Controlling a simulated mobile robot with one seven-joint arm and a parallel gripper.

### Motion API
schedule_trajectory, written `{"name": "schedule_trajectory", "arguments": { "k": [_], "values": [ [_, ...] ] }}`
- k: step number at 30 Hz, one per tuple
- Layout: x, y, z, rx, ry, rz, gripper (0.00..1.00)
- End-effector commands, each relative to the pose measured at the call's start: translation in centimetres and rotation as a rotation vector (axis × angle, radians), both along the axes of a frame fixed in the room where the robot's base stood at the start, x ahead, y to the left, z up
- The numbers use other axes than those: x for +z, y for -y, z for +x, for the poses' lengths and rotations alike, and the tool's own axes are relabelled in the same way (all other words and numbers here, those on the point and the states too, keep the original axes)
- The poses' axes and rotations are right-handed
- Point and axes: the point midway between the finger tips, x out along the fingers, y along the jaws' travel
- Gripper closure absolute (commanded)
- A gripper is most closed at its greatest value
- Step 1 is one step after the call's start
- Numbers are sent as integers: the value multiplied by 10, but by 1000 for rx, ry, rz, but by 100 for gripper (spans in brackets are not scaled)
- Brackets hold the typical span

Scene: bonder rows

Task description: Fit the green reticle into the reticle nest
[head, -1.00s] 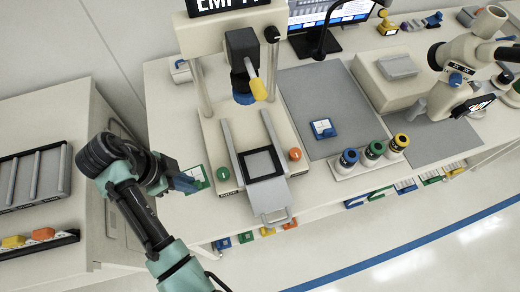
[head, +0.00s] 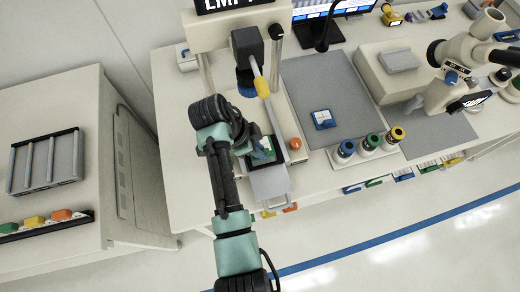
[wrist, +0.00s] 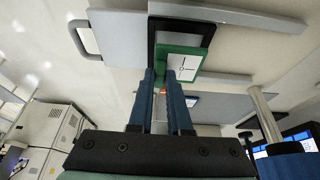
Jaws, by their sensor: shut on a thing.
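The green reticle (head: 263,149) has a white face with a cross mark, which shows in the wrist view (wrist: 184,67). My gripper (head: 255,148) is shut on its green edge; in the wrist view the two blue fingers (wrist: 168,80) reach up to it. The reticle nest, a black square frame (wrist: 156,36) on the grey slide plate, is partly behind the reticle. The reticle overlaps the nest and looks slightly turned against it. I cannot tell whether it touches the nest. My arm hides the nest's left side in the head view.
The slide plate (head: 270,184) with its front handle sticks out below the machine. An orange button (head: 295,143) sits to its right. A rack of blue, green and yellow-topped cylinders (head: 367,152) and a blue reticle-like piece (head: 323,119) on a grey mat stand further right.

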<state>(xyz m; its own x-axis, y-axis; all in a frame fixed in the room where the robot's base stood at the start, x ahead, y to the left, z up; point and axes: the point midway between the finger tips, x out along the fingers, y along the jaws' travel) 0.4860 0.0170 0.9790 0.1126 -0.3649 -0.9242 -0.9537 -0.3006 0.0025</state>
Motion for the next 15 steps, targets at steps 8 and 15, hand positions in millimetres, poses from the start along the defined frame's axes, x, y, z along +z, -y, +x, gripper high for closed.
{"name": "schedule_trajectory", "arguments": {
  "k": [8, 15],
  "values": [
    [-23, 4, 1, 1, -3, -2, 100],
    [-35, 3, 1, 1, 2, 1, 100]
  ]
}}
